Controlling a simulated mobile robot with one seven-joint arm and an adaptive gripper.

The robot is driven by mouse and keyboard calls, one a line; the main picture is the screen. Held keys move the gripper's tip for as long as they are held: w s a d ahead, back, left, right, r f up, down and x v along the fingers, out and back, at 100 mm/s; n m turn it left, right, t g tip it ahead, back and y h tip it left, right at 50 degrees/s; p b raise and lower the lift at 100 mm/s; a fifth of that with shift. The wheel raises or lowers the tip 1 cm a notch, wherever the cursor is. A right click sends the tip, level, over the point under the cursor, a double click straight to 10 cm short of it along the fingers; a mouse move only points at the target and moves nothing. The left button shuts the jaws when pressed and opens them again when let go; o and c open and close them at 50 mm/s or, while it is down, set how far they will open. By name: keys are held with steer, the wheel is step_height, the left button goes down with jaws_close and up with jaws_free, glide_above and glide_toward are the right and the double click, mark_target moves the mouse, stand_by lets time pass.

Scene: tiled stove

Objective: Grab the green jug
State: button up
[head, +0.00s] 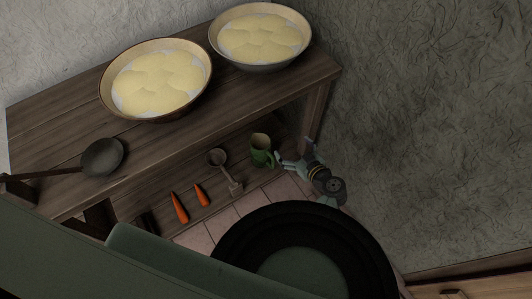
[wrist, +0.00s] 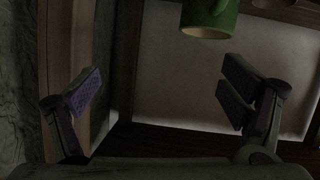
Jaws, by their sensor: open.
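The green jug (head: 262,151) stands upright on the low shelf under the wooden table, near its right end, with its pale inside showing from above. In the wrist view the jug (wrist: 208,20) is at the top, cut off by the frame edge, with part of its handle showing. My gripper (head: 294,152) is just right of the jug in the head view. In the wrist view my gripper (wrist: 165,90) has its fingers wide apart with nothing between them. The jug appears beyond the fingertips, nearer the right finger.
The table (head: 185,130) holds two bowls of dough (head: 157,80) (head: 262,38) and a dark ladle (head: 102,157). Its right leg (head: 313,115) stands close to my gripper. A wooden scoop (head: 225,170) and two carrots (head: 180,208) lie left of the jug. A rough wall (head: 430,120) is at right.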

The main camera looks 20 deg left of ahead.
steer(key=g+y, duration=0.1)
steer(key=g, duration=0.1)
glide_toward(267, 150)
steer(key=x, duration=0.3)
steer(key=b+x, duration=0.1)
steer(key=x, duration=0.3)
steer(key=shift+w+a+f, duration=0.1)
steer(key=shift+a+f, duration=0.05)
steer(key=shift+a, duration=0.2)
steer(key=b+x, duration=0.1)
steer(key=x, duration=0.4)
steer(key=shift+w+a, duration=0.3)
steer(key=shift+w, duration=0.05)
steer(key=shift+c, duration=0.4)
steer(key=c, duration=1.9)
steer(key=shift+c, duration=0.3)
